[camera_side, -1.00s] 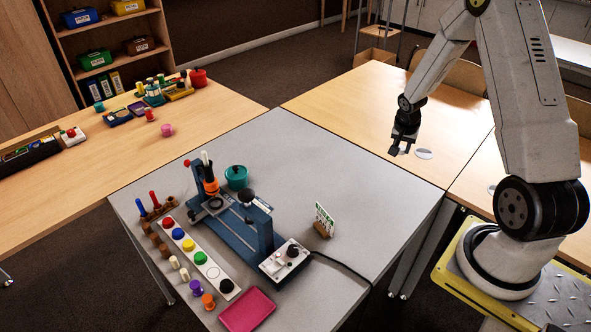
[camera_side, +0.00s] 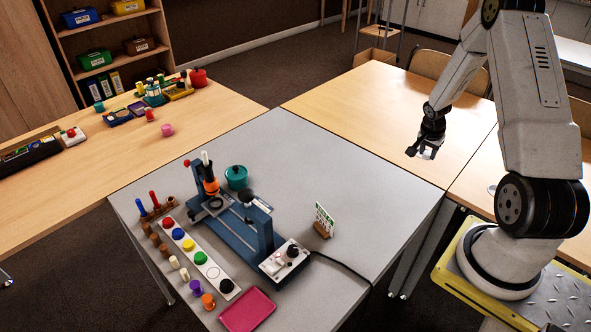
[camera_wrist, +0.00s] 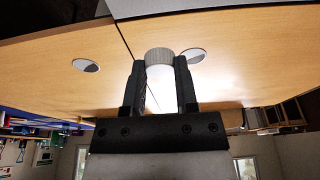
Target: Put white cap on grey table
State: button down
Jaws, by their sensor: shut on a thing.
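My gripper (camera_side: 422,152) hangs over the wooden table in the side view, to the right of the grey table (camera_side: 330,145). In the wrist view its two dark fingers (camera_wrist: 160,85) are shut on a white cap (camera_wrist: 160,58) with a ribbed rim. In the side view the cap is too small to make out clearly. The grey table also shows at the top of the wrist view (camera_wrist: 190,7).
A blue rig (camera_side: 235,232), a teal pot (camera_side: 236,177), a card stand (camera_side: 323,222) and a pink tray (camera_side: 247,309) stand on the grey table. A white strip (camera_side: 187,248) holds coloured caps and a bare outlined circle. The grey table's back half is clear.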

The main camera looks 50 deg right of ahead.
aim_at(405, 161)
jog(key=w+d+f, duration=0.3)
jog(key=w+d, duration=0.1)
jog(key=w+d+f, duration=0.4)
jog(key=shift+f, duration=0.15)
jog(key=shift+w+d+f, duration=0.55)
jog(key=shift+f, duration=0.2)
jog(key=shift+f, duration=0.15)
jog(key=shift+w+d+f, duration=0.2)
jog(key=shift+f, duration=1.5)
jog(key=shift+f, duration=0.2)
jog(key=shift+c, duration=1.9)
grip_release()
